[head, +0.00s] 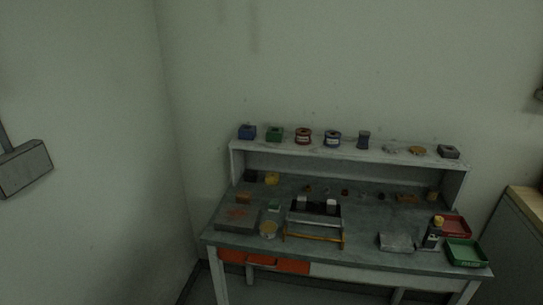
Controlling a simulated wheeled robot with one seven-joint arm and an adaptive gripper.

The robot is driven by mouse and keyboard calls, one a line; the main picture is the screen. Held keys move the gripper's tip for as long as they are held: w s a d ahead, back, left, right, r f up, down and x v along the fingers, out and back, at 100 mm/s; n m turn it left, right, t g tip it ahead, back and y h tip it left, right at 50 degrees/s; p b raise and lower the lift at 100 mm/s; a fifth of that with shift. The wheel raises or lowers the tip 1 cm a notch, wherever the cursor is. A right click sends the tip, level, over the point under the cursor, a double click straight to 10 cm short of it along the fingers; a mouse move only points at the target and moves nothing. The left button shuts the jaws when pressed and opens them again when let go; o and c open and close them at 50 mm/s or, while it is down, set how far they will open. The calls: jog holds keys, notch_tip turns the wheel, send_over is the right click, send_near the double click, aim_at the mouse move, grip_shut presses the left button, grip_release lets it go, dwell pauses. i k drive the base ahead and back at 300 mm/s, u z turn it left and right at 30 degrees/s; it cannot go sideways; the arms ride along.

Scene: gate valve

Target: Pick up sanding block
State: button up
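I cannot tell for certain which item is the sanding block. A small orange-brown block (243,198) lies on the left part of the workbench (365,222), and a dark grey block (449,151) sits at the right end of the raised shelf (290,148). Either might be it, but both are too small and dim to tell. My gripper is not in view.
Blue (247,132) and green (274,134) boxes and several spools stand on the shelf. Red (454,226) and green (466,252) trays lie at right. A cabinet (516,235) stands beside the bench.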

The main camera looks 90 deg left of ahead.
aim_at(245, 198)
jog(key=u, duration=4)
jog(key=k, duration=1.3)
jog(key=z, duration=0.7)
jog(key=i, duration=1)
jog(key=z, duration=0.05)
